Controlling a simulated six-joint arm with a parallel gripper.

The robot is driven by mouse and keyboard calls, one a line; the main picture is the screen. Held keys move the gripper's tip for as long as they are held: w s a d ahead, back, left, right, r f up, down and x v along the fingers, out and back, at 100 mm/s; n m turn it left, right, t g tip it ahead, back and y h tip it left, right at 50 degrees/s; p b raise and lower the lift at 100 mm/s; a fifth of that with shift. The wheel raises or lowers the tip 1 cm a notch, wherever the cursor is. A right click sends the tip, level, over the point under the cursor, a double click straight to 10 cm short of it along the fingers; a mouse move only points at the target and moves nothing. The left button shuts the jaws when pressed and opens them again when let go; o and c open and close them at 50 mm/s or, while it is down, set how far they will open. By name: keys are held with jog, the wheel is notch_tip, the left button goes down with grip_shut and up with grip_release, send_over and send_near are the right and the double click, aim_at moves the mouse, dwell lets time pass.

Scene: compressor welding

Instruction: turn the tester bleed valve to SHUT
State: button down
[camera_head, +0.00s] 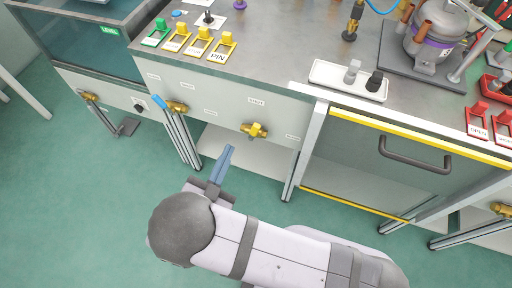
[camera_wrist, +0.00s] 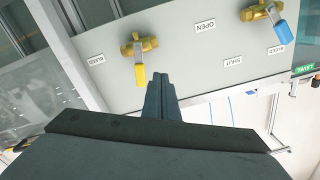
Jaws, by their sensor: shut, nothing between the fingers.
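Two brass valves sit on the bench's pale front panel, both with BLEED labels nearby. One has a yellow handle (camera_head: 254,130); in the wrist view this yellow handle (camera_wrist: 140,75) hangs down from its brass body. The other has a blue handle (camera_head: 159,101), also in the wrist view (camera_wrist: 281,29) at the upper right. No label I can read says which is the tester bleed valve. My gripper (camera_head: 226,152) is shut and empty, in front of and below the panel. In the wrist view its fingertips (camera_wrist: 160,78) appear just right of the yellow handle, with no contact evident.
OPEN (camera_wrist: 205,26) and SHUT (camera_wrist: 232,61) labels show between the valves. A cabinet with a dark handle (camera_head: 415,155) and yellow edging stands right of the panel. A glass tank (camera_head: 85,50) is at the left. The floor in front is clear at the left.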

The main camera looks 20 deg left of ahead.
aim_at(253, 133)
jog(key=s+d+m+g+h, duration=0.2)
jog(key=d+m+h, duration=0.4)
jog(key=m, duration=1.3)
jog(key=shift+s+d+r+m, duration=0.2)
jog(key=shift+d+m, duration=0.1)
jog(key=shift+d, duration=0.15)
jog(key=shift+w, duration=0.1)
jog(key=w, duration=0.9)
jog(key=shift+w+a, duration=0.15)
jog(key=shift+a, duration=0.2)
jog(key=shift+r, duration=0.15)
